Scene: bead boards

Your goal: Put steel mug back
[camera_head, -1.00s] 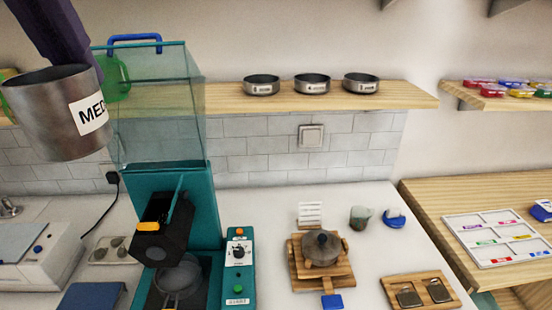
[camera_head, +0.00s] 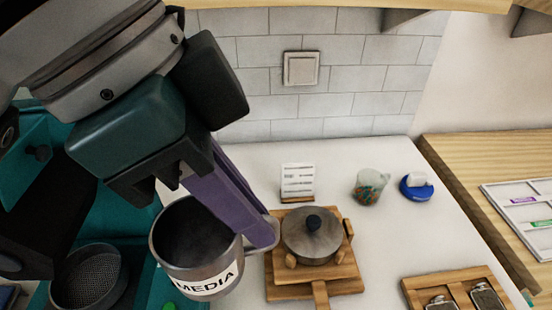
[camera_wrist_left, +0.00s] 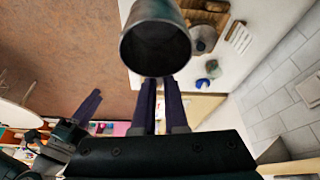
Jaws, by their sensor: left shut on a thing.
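The steel mug (camera_head: 193,272) is a grey metal cup with a white label, of which I read "MEDIA". My left gripper (camera_head: 262,236) is shut on the mug at its right side, where the handle is. The mug is held up in the air, its opening facing up, left of the wooden stand in the head view. The left wrist view shows the mug (camera_wrist_left: 155,45) at the tips of the purple fingers. My right gripper (camera_wrist_left: 90,106) shows small at the left of the wrist view; its jaw state is unclear.
A small pot (camera_head: 310,240) sits on a wooden stand (camera_head: 335,280). Behind are a white card (camera_head: 298,182), a glass of coloured beads (camera_head: 369,187) and a blue item (camera_head: 417,190). A wooden tray (camera_head: 455,285) lies front right. A teal machine with a sieve (camera_head: 90,280) stands left.

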